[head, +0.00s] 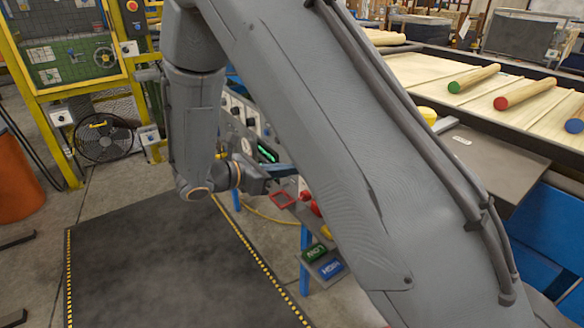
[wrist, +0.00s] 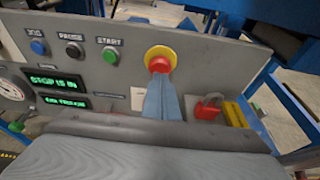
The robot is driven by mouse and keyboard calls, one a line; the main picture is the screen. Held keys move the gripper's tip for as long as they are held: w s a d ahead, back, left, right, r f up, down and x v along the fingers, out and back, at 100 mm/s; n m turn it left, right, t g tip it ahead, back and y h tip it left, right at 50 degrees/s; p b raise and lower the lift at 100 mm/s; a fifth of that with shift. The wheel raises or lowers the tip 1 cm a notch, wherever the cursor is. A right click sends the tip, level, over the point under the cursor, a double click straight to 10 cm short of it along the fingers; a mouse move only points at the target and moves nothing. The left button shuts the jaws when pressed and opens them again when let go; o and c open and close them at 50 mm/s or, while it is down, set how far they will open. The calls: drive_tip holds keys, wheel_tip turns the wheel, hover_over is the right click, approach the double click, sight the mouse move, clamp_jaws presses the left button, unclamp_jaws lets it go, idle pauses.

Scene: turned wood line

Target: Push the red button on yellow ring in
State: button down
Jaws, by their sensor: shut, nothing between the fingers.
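The red button (wrist: 159,63) on its yellow ring (wrist: 161,50) sits near the top middle of a grey control panel in the wrist view. My gripper (wrist: 161,78) is shut and empty, its blue fingers pointing at the button. The fingertips overlap the button's lower edge and appear to be at it; I cannot tell whether they press it. In the head view my gripper (head: 290,171) reaches to the panel, and my arm hides the button. A green display (wrist: 57,81) on the panel appears to read "STOP IS IN".
Left of the button are a green START button (wrist: 109,55), a black button (wrist: 73,50) and a blue one (wrist: 38,47). A red padlock-like part (wrist: 207,109) and a yellow block (wrist: 233,114) are to its right. A dark floor mat (head: 165,265) is clear.

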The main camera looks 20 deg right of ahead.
drive_tip(key=v, duration=1.2)
drive_tip(key=shift+s+a+f, duration=0.15)
drive_tip(key=shift+a+f, duration=0.1)
drive_tip(key=shift+a, duration=0.05)
